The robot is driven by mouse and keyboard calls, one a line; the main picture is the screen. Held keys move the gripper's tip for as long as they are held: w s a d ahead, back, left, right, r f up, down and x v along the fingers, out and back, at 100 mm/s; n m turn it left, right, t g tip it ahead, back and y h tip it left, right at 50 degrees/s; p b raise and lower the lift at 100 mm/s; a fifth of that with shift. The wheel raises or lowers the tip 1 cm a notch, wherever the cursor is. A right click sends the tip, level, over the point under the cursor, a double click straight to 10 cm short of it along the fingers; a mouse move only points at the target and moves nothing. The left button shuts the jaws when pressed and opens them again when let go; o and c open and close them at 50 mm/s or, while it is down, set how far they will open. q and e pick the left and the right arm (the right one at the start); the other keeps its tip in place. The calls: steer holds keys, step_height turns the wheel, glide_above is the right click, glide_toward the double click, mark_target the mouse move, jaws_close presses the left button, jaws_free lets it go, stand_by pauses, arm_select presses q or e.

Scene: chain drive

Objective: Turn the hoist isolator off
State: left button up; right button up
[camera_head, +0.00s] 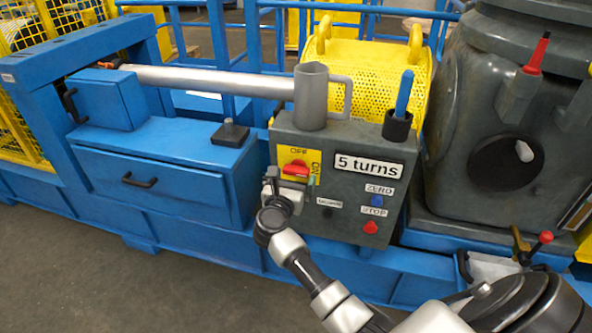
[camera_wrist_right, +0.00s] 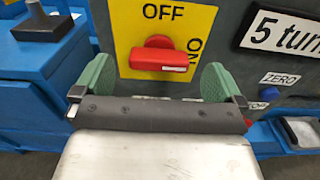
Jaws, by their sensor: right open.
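The hoist isolator is a red handle (camera_head: 296,168) on a yellow plate (camera_head: 288,158) at the upper left of the grey control box (camera_head: 345,147). In the right wrist view the red handle (camera_wrist_right: 159,59) lies roughly horizontal, below the word OFF and left of the word ON. My right gripper (camera_head: 290,186) is just in front of the isolator, slightly below the handle in the head view. Its green finger pads (camera_wrist_right: 155,80) are spread wide on either side of the handle, open and empty. Contact with the handle is not visible. My left gripper is not in view.
The box also carries a "5 turns" label (camera_head: 362,165), a blue ZERO button (camera_head: 376,201) and a red STOP button (camera_head: 371,227). A grey jug-like part (camera_head: 311,97) and a blue-handled holder (camera_head: 398,122) stand on top. Blue drawers (camera_head: 160,165) are at left.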

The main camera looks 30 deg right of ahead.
mark_target(291, 174)
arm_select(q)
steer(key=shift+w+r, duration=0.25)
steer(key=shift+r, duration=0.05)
arm_select(e)
steer(key=shift+x, duration=2.25)
steer(key=shift+c, duration=0.3)
